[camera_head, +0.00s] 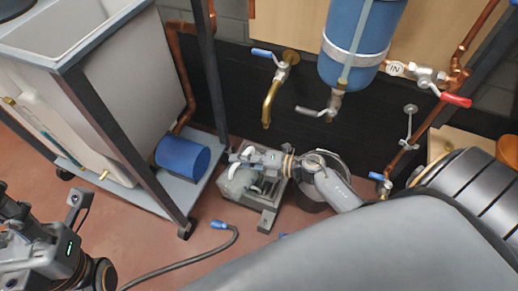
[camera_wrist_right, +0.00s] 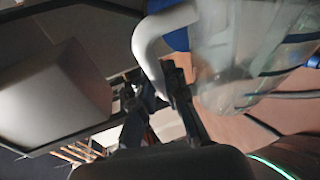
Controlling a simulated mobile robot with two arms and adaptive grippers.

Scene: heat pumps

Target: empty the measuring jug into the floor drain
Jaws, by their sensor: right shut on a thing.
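My right gripper (camera_head: 262,162) reaches down over the floor in the middle of the head view. It is shut on the white handle (camera_wrist_right: 153,42) of the measuring jug (camera_wrist_right: 240,45). The clear jug (camera_head: 238,183) hangs beside the fingers, above the floor and a grey square fixture. It looks tilted, but its exact angle and any water in it are unclear.
A wheeled metal frame (camera_head: 208,85) with a blue cylinder (camera_head: 182,157) stands left of the jug. A brass tap (camera_head: 268,105) and a blue tank (camera_head: 358,45) are above. A grey hose (camera_head: 190,262) lies on the red floor. A dark round container (camera_head: 312,200) stands behind my right arm.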

